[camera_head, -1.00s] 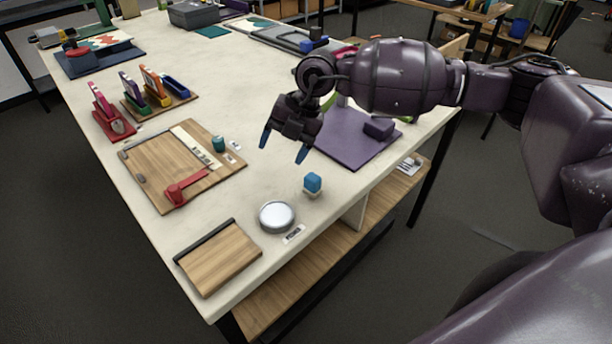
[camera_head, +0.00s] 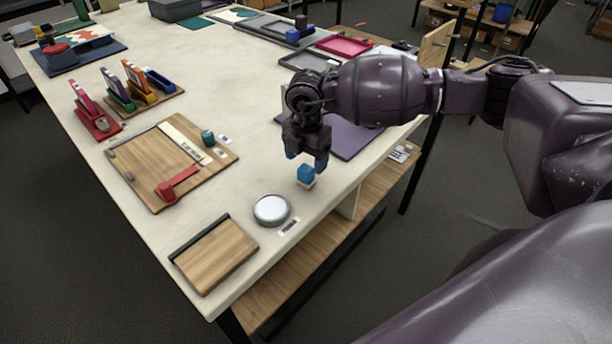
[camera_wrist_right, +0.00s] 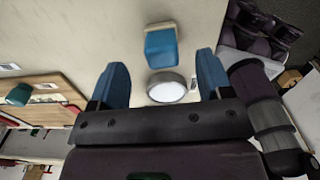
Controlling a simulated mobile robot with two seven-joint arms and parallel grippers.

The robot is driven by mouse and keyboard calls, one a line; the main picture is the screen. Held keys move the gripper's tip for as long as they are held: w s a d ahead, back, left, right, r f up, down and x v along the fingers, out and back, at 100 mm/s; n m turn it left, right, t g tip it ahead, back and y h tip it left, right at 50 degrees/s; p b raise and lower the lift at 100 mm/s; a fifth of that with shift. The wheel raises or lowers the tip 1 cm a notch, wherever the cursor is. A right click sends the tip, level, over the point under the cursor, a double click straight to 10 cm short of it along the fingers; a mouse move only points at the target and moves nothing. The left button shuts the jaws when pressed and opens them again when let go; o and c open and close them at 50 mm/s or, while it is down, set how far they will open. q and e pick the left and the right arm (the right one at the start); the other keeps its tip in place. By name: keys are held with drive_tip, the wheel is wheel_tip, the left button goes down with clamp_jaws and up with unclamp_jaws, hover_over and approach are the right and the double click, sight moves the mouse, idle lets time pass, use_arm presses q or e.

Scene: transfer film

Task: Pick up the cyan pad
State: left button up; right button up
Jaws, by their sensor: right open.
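The cyan pad (camera_head: 306,174) is a small blue block on a pale base, standing on the cream table near its right front edge. My right gripper (camera_head: 306,160) is just above and behind it in the head view, fingers pointing down and apart, with nothing between them. In the right wrist view the pad (camera_wrist_right: 161,50) lies ahead of the open fingertips (camera_wrist_right: 161,72), roughly centred between them. I cannot tell whether the fingers touch it. My left gripper is not in view.
A round silver-white disc (camera_head: 271,210) lies close to the pad at its lower left. A wooden board (camera_head: 150,150) with a teal knob (camera_head: 207,138) and a red handle (camera_head: 175,184) lies farther left. A purple mat (camera_head: 350,140) is behind my gripper.

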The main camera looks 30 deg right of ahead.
sight(306, 168)
drive_tip(key=shift+s+a+f, duration=0.15)
drive_tip(key=shift+f, duration=2.5)
drive_tip(key=c, duration=1)
